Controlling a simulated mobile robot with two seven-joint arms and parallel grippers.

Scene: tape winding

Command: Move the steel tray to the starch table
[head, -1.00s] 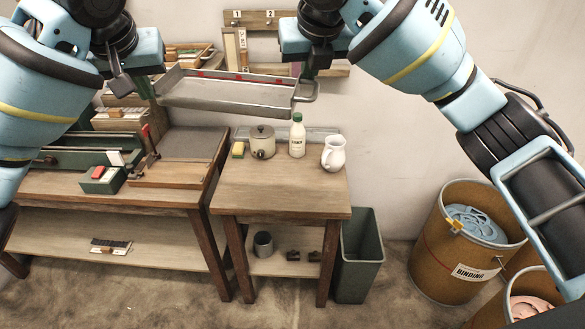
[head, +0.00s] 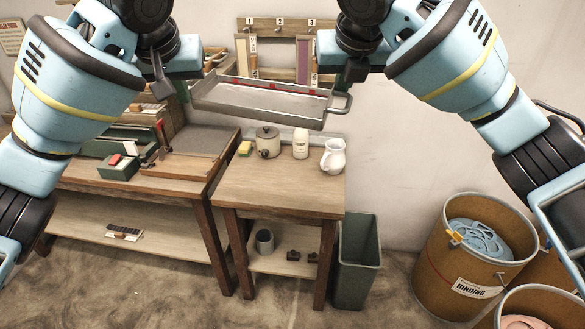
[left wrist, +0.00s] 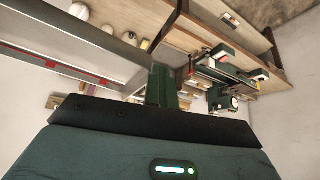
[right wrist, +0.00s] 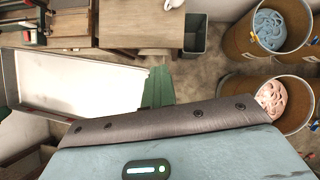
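The steel tray (head: 262,101) is a shallow grey pan with a loop handle at each end. It hangs in the air, roughly level, in front of the wall. My left gripper (head: 181,92) is at its left end and my right gripper (head: 347,86) is on its right handle; both appear shut on it. The tray also fills part of the left wrist view (left wrist: 70,62) and the right wrist view (right wrist: 75,85). The starch table (head: 272,191) is the small wooden table below the tray; a pot (head: 267,143), a white bottle (head: 301,146) and a white jug (head: 333,157) stand along its back.
The table's front is clear. A longer workbench (head: 150,188) stands at left, a green bin (head: 357,262) at right, and a binding drum (head: 470,265) further right. A peg rack (head: 280,30) hangs on the wall behind.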

